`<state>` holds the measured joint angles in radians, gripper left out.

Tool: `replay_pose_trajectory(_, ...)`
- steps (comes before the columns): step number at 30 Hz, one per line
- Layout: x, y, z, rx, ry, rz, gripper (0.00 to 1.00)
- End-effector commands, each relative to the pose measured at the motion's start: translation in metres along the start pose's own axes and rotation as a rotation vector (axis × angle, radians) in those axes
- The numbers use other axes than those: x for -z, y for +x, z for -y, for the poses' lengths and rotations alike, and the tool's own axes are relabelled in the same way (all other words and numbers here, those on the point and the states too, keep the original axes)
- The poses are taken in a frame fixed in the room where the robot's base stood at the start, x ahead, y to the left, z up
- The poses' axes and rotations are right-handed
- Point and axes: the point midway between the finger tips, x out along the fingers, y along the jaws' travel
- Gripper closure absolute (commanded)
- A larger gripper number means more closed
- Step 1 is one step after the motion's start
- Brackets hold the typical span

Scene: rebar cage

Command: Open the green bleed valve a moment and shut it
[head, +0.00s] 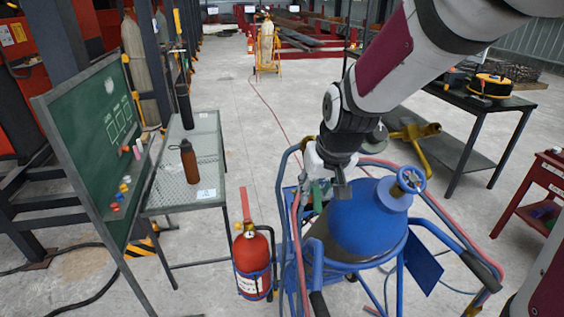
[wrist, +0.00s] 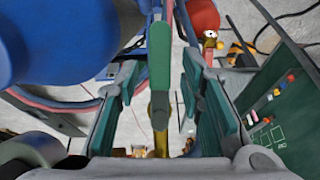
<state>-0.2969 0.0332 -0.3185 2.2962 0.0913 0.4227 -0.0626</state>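The green bleed valve handle (wrist: 160,52) shows as a long green lever in the middle of the wrist view, above a brass-coloured body (wrist: 160,108). My gripper (wrist: 162,68) is open, with one green-padded finger on each side of the lever and visible gaps between. I see no contact. In the head view my gripper (head: 327,192) points down just left of the blue cylinder (head: 372,222). A bit of green shows there, but I cannot tell valve from finger pad. The cylinder also fills the upper left of the wrist view (wrist: 60,40).
A blue tubular trolley (head: 284,215) with red hoses surrounds the cylinder, close to my gripper. A blue handwheel (head: 411,180) tops the cylinder. A mesh table (head: 205,150) and green chalkboard (head: 95,125) stand further left.

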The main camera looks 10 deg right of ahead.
Motion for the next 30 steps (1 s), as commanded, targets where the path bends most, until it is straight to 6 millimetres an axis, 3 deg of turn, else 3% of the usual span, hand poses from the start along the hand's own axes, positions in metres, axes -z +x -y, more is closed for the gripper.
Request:
replay_pose_trajectory(11,0.000,0.006,0.000,0.000,0.000,-0.001,0.65)
replay_pose_trajectory(16,0.000,0.005,0.000,0.000,0.000,-0.001,1.00)
replay_pose_trajectory(30,0.010,0.012,0.001,0.018,0.036,-0.002,1.00)
